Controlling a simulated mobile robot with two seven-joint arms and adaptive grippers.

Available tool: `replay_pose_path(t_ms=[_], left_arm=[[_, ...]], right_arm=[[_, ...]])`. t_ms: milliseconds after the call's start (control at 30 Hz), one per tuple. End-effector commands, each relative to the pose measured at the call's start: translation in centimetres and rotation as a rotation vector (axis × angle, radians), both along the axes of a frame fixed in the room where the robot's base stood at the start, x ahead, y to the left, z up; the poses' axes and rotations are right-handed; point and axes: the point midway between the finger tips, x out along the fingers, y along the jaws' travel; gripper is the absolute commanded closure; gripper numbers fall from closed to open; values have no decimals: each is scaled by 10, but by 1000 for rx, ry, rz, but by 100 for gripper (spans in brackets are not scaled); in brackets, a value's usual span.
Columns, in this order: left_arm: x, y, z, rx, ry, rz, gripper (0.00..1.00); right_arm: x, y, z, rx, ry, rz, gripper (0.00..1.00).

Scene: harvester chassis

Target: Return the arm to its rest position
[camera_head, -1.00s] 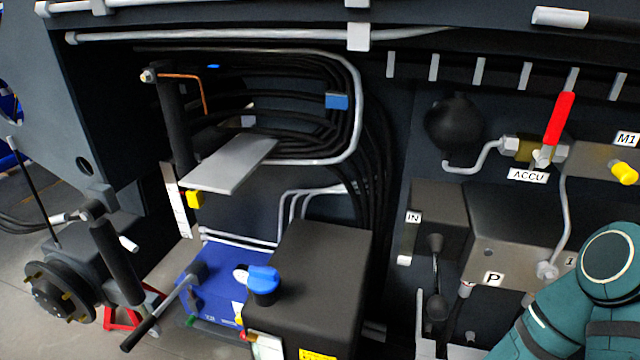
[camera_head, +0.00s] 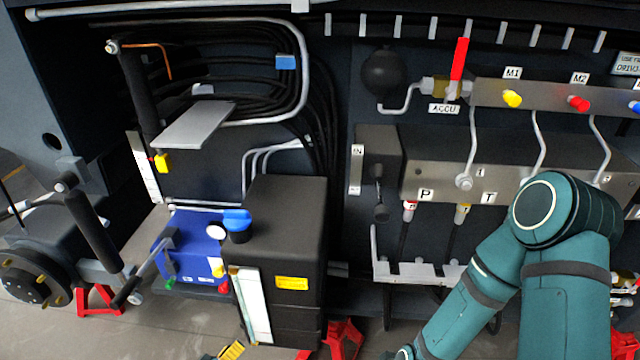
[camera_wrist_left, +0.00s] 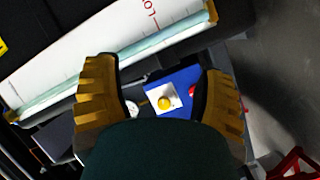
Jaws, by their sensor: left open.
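My left gripper (camera_head: 232,350) shows only as a ribbed gold fingertip at the bottom edge of the head view, below the sight gauge (camera_head: 252,305). In the left wrist view my left gripper (camera_wrist_left: 160,80) is open, its two gold fingers wide apart with nothing held. Beyond the gap are a blue box (camera_wrist_left: 182,83) and its yellow button (camera_wrist_left: 165,102). A teal arm (camera_head: 480,295) of mine bends at an elbow on the right of the head view and runs down-left out of frame. My right gripper is not seen.
The black tank (camera_head: 290,225) with a blue cap (camera_head: 237,220) stands left of the arm. The blue box (camera_head: 190,250) is beside it. The valve block (camera_head: 440,180) and a red-handled valve (camera_head: 459,60) are behind the elbow. Red stands (camera_head: 345,340) are on the floor.

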Motion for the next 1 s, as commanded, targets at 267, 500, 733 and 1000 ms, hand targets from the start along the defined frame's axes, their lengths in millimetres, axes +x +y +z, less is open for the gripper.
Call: replay_pose_path(t_ms=[267, 500, 733, 1000], left_arm=[[-46, -148, 47, -14, 452, -599, 30], [-120, -183, 83, 252, 865, -771, 30], [-161, -173, 135, 538, 1030, -650, 30], [-180, -172, 197, 626, 993, -462, 30]], right_arm=[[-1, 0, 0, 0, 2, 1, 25], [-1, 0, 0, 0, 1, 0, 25], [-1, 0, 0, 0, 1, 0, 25], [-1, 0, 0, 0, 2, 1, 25]])
